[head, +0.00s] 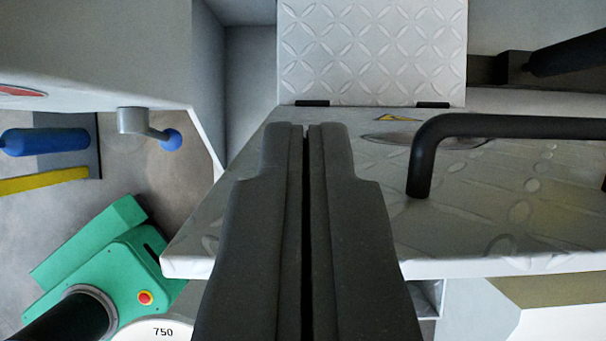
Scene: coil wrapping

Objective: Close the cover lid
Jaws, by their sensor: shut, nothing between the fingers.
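The lid (480,230) is a pale metal panel with a raised pattern, spanning the middle and right of the head view. A black bar handle (520,126) stands on its right part, and a yellow warning triangle (397,117) lies near its far edge. Black hinges (432,105) lie along that far edge. How far the lid is tilted is hard to tell. My gripper (305,130) is shut and empty, in front of the lid and left of the handle. Its fingers hide part of the lid. Whether they touch it cannot be told.
A patterned metal plate (370,50) lies beyond the hinges. A grey wall (120,45) is at upper left, with a blue-knobbed lever (150,130) below it. A blue cylinder (45,141) and a yellow bar (45,179) lie left. Another black bar (570,55) is at upper right.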

